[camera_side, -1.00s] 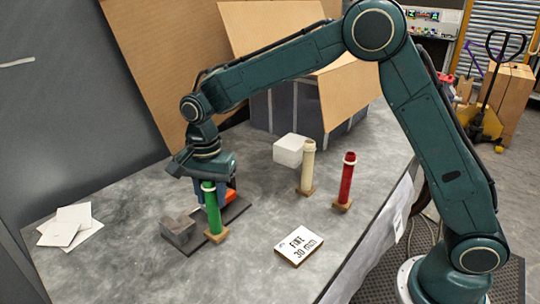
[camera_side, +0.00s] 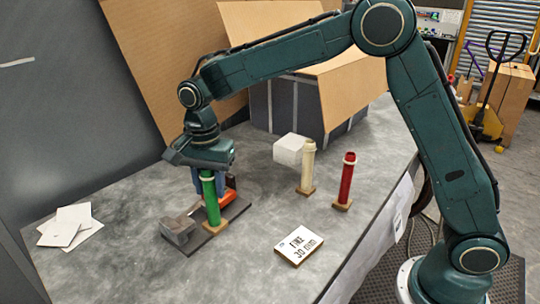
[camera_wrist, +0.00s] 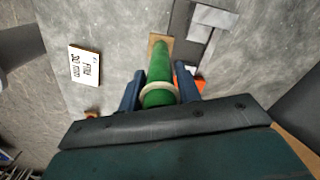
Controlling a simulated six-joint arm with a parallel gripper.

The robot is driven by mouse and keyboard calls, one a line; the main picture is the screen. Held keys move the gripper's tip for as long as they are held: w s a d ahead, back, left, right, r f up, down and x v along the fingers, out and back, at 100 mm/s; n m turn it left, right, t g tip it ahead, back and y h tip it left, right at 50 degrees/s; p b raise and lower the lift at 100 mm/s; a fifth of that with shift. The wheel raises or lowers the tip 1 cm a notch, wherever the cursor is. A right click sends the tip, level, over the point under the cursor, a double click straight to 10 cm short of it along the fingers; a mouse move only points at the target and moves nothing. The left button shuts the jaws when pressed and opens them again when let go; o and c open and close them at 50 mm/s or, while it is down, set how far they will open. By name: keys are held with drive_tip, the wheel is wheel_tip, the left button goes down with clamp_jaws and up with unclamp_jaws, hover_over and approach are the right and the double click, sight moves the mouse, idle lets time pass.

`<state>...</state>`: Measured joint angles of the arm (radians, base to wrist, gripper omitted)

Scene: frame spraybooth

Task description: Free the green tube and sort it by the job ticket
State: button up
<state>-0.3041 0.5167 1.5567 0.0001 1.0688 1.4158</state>
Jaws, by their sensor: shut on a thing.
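The green tube (camera_side: 211,203), upright on a small wooden foot, stands beside a grey block (camera_side: 178,230) and a dark plate (camera_side: 236,209) with an orange-red part (camera_side: 228,196). My gripper (camera_side: 208,184) is over it, its blue fingers shut on its upper part. In the wrist view my gripper (camera_wrist: 159,86) has a finger on each side of the green tube (camera_wrist: 160,75), below its pale ring. Whether the foot touches the plate or table is unclear. The job ticket (camera_side: 299,245) lies in front and appears to read "FINE 30 mm"; it also shows in the wrist view (camera_wrist: 85,66).
A cream tube (camera_side: 307,165) and a red tube (camera_side: 346,182) stand on wooden feet to the right. A white block (camera_side: 290,150) is behind the cream tube. A large open box (camera_side: 325,110) stands at the back. White papers (camera_side: 68,226) lie at left.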

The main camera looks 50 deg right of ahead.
drive_tip(key=shift+r, duration=2.2)
drive_tip(key=shift+s+d+r, duration=0.25)
drive_tip(key=shift+s+r, duration=0.05)
drive_tip(key=shift+r, duration=0.15)
drive_tip(key=s+d+r, duration=0.5)
drive_tip(key=s+r, duration=0.1)
drive_tip(key=s, duration=0.2)
drive_tip(key=s+d+r, duration=0.4)
drive_tip(key=s+r, duration=0.2)
drive_tip(key=s, duration=0.2)
drive_tip(key=shift+s+d+r+m, duration=0.2)
drive_tip(key=shift+d+m, duration=0.2)
drive_tip(key=shift+f, duration=0.1)
